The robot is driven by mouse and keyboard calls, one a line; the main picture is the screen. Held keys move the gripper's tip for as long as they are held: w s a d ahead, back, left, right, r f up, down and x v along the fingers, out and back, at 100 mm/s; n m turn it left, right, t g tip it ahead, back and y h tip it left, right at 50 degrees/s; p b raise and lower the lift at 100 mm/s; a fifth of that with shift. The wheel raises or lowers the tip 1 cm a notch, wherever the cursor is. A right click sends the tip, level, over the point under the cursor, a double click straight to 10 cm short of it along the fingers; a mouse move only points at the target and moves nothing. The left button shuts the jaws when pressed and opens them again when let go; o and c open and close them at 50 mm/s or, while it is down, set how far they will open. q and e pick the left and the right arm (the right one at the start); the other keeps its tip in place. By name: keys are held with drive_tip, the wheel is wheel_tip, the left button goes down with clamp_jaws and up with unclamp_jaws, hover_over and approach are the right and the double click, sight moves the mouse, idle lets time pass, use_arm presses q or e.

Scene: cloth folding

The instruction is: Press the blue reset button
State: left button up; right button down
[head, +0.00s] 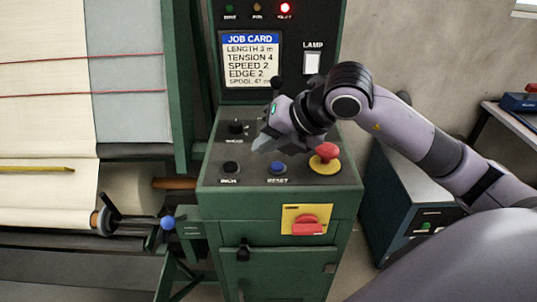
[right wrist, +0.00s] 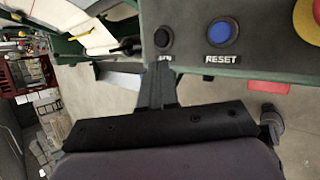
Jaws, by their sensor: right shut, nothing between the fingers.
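The blue reset button (head: 278,167) sits on the sloping top of the green control console (head: 280,204), above a RESET label. It also shows in the right wrist view (right wrist: 222,32), near the top. My right gripper (head: 262,143) is shut and empty. It hangs over the console top, behind and a little left of the blue button in the head view, and apart from it. Its closed fingers show in the right wrist view (right wrist: 156,88), below and left of the button. My left gripper is not in view.
A red mushroom button (head: 326,151) on a yellow base stands right of the blue one. A black INCH button (head: 231,167) is left, and a black knob (head: 236,127) is behind it. The red indicator (head: 285,8) is lit above the job card (head: 251,62).

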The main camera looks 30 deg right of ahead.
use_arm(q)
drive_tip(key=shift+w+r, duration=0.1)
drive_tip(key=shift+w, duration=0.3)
use_arm(e)
drive_tip(key=w+d+r+m+t+h, duration=0.1)
drive_tip(key=w+d+r+h, duration=0.1)
drive_tip(key=d, duration=0.3)
drive_tip(key=shift+r+m+h, duration=0.4)
drive_tip(key=shift+r+h, duration=0.2)
drive_tip(key=shift+r, duration=0.2)
drive_tip(key=shift+d+f, duration=0.1)
drive_tip(key=b, duration=0.5)
hover_over(281, 167)
wheel_tip(281, 167, down, 8)
drive_tip(key=shift+r, duration=0.25)
use_arm(q)
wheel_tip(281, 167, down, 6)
drive_tip(key=b, duration=0.1)
use_arm(e)
drive_tip(key=shift+f, duration=0.65)
use_arm(q)
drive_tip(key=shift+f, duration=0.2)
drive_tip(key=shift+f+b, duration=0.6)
drive_tip(key=shift+b, duration=0.15)
use_arm(e)
drive_tip(key=shift+f, duration=0.4)
